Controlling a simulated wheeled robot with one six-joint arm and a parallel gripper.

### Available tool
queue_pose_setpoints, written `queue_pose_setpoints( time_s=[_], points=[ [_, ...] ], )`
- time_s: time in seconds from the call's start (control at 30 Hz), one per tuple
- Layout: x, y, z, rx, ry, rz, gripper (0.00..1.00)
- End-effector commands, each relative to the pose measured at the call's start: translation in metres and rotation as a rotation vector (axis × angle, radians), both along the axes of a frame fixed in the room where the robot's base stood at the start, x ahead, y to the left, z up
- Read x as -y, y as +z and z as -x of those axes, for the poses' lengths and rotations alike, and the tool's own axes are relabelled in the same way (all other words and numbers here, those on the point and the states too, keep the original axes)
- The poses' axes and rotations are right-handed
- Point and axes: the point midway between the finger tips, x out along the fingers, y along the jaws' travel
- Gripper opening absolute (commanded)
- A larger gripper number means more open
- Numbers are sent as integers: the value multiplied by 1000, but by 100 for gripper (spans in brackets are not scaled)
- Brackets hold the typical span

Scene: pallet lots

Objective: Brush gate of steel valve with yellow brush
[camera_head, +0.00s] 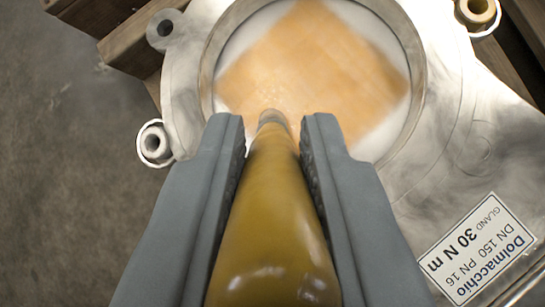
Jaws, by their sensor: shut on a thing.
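My gripper (275,130) is shut on the yellow brush (270,220), with a grey finger on each side of its tapering handle. The handle points away from me, and its narrow grey tip reaches the lower rim of the steel valve's (182,100) round opening. The bristles cannot be made out. Inside the metal ring, the valve's gate (240,45) shows as a pale disc with a blurred orange-tan area (315,65) across most of it. I cannot tell whether the brush touches the gate.
The valve lies on brown wooden boards (125,40). Lugs with hollow sleeves (155,144) stick out at its edge, another (477,10) at upper right. A white label (477,249) reads Dolmacchio, DN 150, PN 16. Grey floor (60,190) lies open at left.

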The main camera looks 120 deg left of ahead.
Motion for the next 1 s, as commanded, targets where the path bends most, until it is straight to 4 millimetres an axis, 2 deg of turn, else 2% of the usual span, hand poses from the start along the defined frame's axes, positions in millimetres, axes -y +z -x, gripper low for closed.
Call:
queue_pose_setpoints(
  time_s=[0.1,0.23,0.7,1.0],
  points=[
    [7,1,3,0,-2,0,0],
    [7,1,3,0,-1,-1,0],
    [-14,-2,-6,1,0,0,0],
    [-1,0,0,0,-1,0,0]
  ],
)
